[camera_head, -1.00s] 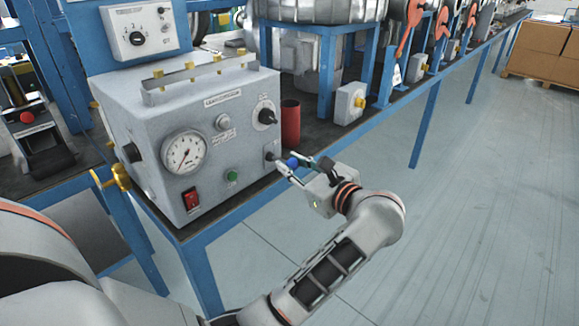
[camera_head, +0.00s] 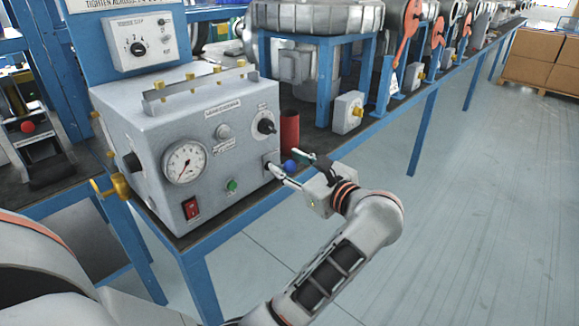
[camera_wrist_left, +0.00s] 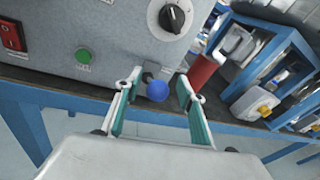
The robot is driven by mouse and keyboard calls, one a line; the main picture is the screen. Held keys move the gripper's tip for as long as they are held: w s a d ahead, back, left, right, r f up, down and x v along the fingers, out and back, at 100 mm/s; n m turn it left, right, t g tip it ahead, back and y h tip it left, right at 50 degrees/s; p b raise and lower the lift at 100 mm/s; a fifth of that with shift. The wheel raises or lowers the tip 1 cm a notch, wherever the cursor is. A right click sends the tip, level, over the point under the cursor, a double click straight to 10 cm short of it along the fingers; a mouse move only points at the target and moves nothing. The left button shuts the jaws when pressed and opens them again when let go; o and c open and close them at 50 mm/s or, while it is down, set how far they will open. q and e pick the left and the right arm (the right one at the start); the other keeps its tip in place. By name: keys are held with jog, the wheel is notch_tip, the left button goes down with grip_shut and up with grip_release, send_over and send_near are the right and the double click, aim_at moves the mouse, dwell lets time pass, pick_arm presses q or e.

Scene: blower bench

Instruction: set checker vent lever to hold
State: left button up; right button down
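The checker (camera_head: 205,140) is a grey box on the bench, with a gauge and a red switch on its front. The vent lever's blue ball (camera_head: 290,166) sticks out at the front's lower right. My left gripper (camera_head: 292,168) is at the lever with its fingers spread. In the left wrist view the blue ball (camera_wrist_left: 157,91) lies between the two open fingers (camera_wrist_left: 157,104), near their tips, with a gap on each side. The lever's stem is mostly hidden behind the ball. Its position marks are not readable. My right gripper is not in view.
A black knob (camera_head: 266,126) sits above the lever, and a green button (camera_head: 232,185) to its left. A red cylinder (camera_head: 290,132) stands close beside the checker. A small box with a yellow knob (camera_head: 348,112) is farther right. The floor right of the bench is clear.

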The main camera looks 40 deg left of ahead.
aim_at(290, 161)
pick_arm(q)
jog(key=shift+f, duration=0.25)
notch_tip(290, 161, up, 10)
jog(key=shift+r, duration=0.1)
dwell(0.4)
dwell(0.4)
